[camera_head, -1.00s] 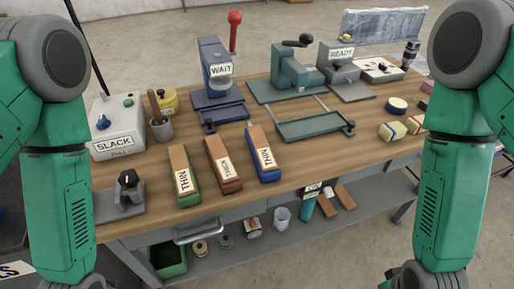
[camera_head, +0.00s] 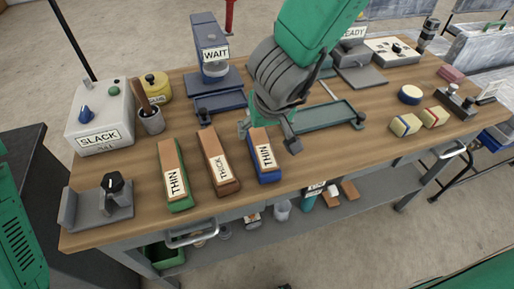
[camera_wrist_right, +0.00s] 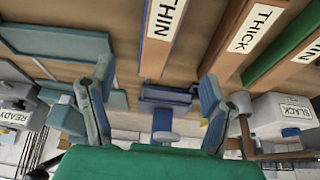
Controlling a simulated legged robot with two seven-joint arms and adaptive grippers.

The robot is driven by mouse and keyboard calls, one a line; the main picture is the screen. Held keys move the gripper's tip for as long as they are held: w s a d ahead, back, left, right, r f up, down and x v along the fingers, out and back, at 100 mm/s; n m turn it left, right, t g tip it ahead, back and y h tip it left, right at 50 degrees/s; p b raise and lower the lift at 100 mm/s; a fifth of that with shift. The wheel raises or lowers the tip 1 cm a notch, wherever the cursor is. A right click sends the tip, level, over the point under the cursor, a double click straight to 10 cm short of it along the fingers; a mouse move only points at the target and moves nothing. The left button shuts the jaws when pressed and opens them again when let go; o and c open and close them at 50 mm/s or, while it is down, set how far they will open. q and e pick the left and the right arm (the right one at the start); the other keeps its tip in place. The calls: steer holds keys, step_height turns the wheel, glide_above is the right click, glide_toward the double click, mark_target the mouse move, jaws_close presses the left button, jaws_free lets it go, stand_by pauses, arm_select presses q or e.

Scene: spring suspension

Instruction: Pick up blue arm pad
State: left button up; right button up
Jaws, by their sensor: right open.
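The blue arm pad (camera_head: 264,160) is a long block with a blue base, a brown top and a white THIN label. It lies on the wooden bench, rightmost in a row of three pads. My right gripper (camera_head: 268,136) is open and empty, with its fingers spread over the far end of this pad. The gripper hides part of that end. In the right wrist view the blue pad (camera_wrist_right: 158,50) shows ahead of the gap between the two fingers (camera_wrist_right: 154,98). I cannot tell how high the fingertips are above it. My left gripper is out of view.
A brown THICK pad (camera_head: 221,170) and a green-based THIN pad (camera_head: 173,180) lie close left of the blue pad. The blue WAIT press (camera_head: 208,60) and a teal tray (camera_head: 325,116) stand behind. Bare bench (camera_head: 340,152) lies to the right.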

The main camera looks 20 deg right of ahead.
mark_target(260, 141)
steer(key=b+x, duration=0.1)
steer(key=x, duration=0.4)
steer(key=shift+b, duration=0.3)
steer(key=b+x, duration=0.3)
steer(key=x, duration=0.2)
steer(key=shift+w+d, duration=0.1)
steer(key=shift+w, duration=0.05)
steer(key=shift+r, duration=0.1)
steer(key=c, duration=1.4)
